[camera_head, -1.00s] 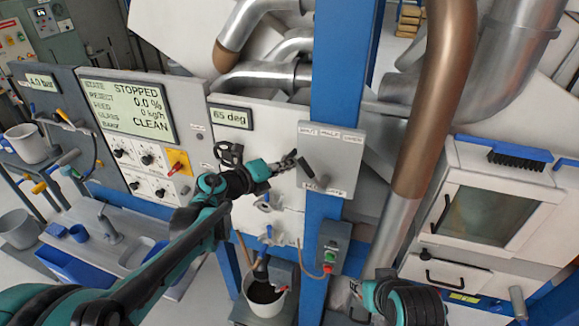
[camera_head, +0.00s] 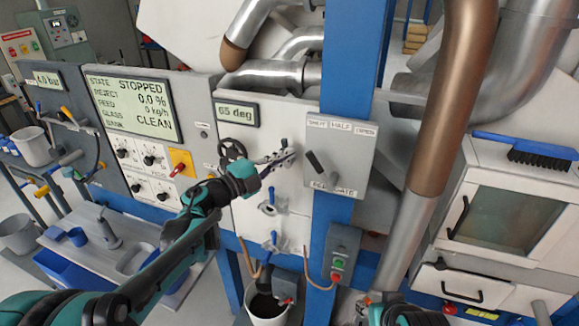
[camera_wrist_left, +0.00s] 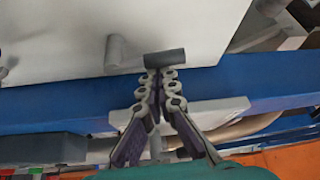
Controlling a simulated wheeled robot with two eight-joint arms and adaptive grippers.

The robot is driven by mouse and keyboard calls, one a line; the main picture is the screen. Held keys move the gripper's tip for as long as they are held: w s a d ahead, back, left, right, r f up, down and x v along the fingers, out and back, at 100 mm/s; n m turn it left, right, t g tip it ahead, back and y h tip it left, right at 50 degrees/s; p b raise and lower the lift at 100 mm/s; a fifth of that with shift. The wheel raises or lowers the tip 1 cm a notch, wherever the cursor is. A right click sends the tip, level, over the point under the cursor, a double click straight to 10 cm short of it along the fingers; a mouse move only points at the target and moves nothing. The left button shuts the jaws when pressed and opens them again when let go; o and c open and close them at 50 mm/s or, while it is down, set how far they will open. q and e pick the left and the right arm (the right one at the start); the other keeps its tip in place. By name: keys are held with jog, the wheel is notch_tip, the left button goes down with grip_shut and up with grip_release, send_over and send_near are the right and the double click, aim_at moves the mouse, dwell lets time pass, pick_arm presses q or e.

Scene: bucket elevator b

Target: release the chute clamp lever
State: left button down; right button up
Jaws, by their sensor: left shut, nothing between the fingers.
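My left gripper (camera_head: 288,157) is shut and empty, just left of the grey feed gate box. A dark lever (camera_head: 315,162) stands out from that box, slanting to the upper left, close to the fingertips. In the left wrist view the shut fingers (camera_wrist_left: 157,82) point at a dark cylindrical handle (camera_wrist_left: 165,59); I cannot tell whether they touch it. A grey peg (camera_wrist_left: 115,50) stands beside the handle. I see no label that names a chute clamp lever. My right gripper is at the bottom edge (camera_head: 375,300), mostly cut off, so its jaws are unclear.
A black handwheel (camera_head: 232,150) sits just behind the left gripper. Below are two blue-handled valves, a grey box with green and red buttons (camera_head: 339,262) and a bucket (camera_head: 266,308). A brown and silver pipe (camera_head: 440,120) runs down right of the blue post.

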pick_arm(q)
jog(key=n+t+b, duration=0.1)
jog(key=n, duration=0.1)
jog(key=a+n+t+b, duration=0.2)
jog(key=n+b, duration=0.1)
jog(key=shift+w+f+n+h, duration=0.3)
jog(key=shift+w, duration=0.05)
jog(key=shift+a, duration=0.1)
dwell(0.5)
